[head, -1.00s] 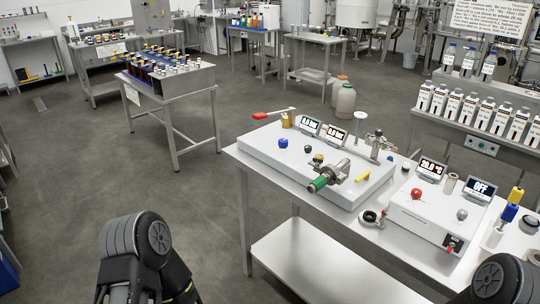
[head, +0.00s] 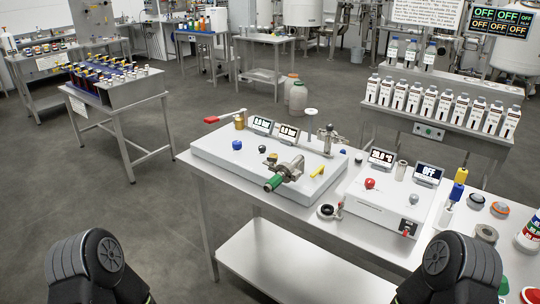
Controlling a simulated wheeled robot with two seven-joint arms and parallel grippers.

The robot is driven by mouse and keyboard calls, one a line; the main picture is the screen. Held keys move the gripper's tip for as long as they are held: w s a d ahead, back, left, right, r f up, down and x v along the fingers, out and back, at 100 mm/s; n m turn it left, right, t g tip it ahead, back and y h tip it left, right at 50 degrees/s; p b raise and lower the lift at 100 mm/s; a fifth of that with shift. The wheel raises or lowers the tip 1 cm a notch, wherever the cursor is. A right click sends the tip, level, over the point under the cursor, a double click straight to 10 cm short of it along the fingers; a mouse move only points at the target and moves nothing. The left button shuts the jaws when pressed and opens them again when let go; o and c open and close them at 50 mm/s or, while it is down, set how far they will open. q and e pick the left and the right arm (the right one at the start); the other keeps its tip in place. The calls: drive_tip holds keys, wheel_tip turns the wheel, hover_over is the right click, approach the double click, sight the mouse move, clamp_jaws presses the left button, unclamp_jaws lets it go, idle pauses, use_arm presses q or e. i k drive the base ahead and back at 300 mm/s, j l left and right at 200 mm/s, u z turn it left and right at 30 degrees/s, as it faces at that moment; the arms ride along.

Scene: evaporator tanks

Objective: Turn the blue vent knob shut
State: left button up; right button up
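The blue vent knob (head: 237,145) is a small blue knob on the left part of the white panel box (head: 215,153), which lies on the steel table. A small black knob (head: 262,149) sits to its right. Neither arm's gripper fingers are in view. Nothing of mine touches the knob.
A white control box (head: 375,208) stands to the right. Open floor lies left of the table.

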sight(237, 144)
drive_tip(key=i+j, duration=0.2)
drive_tip(key=j, duration=0.2)
drive_tip(key=i+j, duration=0.45)
drive_tip(key=j, duration=0.3)
drive_tip(key=i+j, duration=0.2)
drive_tip(key=j, duration=0.2)
drive_tip(key=i+j+z, duration=0.1)
drive_tip(key=z, duration=1.15)
